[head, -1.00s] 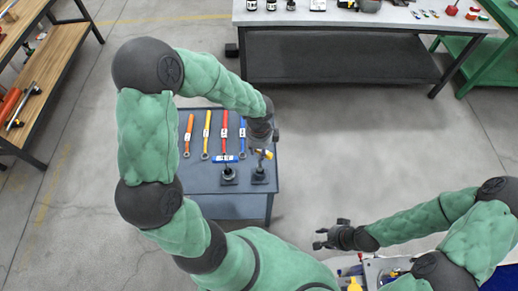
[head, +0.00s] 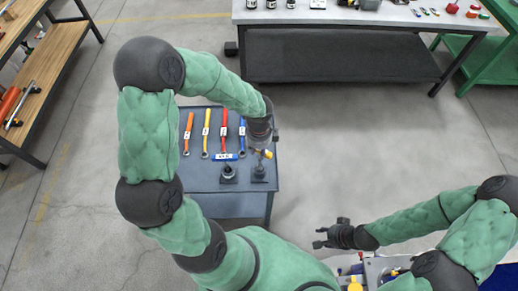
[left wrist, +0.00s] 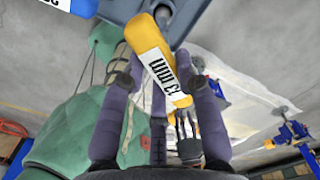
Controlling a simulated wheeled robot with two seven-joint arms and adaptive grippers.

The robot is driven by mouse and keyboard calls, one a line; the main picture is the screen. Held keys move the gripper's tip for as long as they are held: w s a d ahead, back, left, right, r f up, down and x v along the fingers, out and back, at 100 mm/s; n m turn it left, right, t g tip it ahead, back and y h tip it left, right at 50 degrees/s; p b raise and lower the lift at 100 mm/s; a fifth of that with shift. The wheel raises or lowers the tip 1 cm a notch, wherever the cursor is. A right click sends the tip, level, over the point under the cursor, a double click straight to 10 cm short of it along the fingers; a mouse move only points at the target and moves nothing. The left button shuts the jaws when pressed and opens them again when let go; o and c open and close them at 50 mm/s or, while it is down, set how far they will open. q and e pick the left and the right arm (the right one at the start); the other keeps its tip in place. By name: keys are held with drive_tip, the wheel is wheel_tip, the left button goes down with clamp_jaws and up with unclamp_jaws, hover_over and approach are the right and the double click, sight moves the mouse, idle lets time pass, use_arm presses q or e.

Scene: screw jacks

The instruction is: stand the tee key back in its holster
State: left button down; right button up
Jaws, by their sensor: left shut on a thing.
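The tee key (left wrist: 160,60) is yellow with a white "13 mm" label, seen in the left wrist view. It lies between the fingers of my left gripper (left wrist: 163,82), which is shut on it. In the head view my left gripper (head: 262,146) is over the right side of the small grey table, and a bit of the yellow key (head: 268,154) shows beside it. The rest of the key is hidden. I cannot make out the holster for certain. My right gripper (head: 324,236) is open and empty, away from the table.
The grey table (head: 225,204) carries several coloured wrenches (head: 206,132) at the back, a blue labelled block (head: 225,157), and two dark screw jacks (head: 228,175) in front, the right one (head: 259,173) close to my left gripper. The table's front strip is clear.

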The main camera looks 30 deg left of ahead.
use_arm(q)
drive_tip(key=shift+f+b, duration=1.75)
drive_tip(key=shift+f, duration=0.75)
drive_tip(key=c, duration=0.8)
unclamp_jaws()
drive_tip(key=shift+c, duration=0.2)
drive_tip(key=shift+r, duration=0.1)
wheel_tip(320, 180, up, 12)
drive_tip(key=shift+f, duration=0.1)
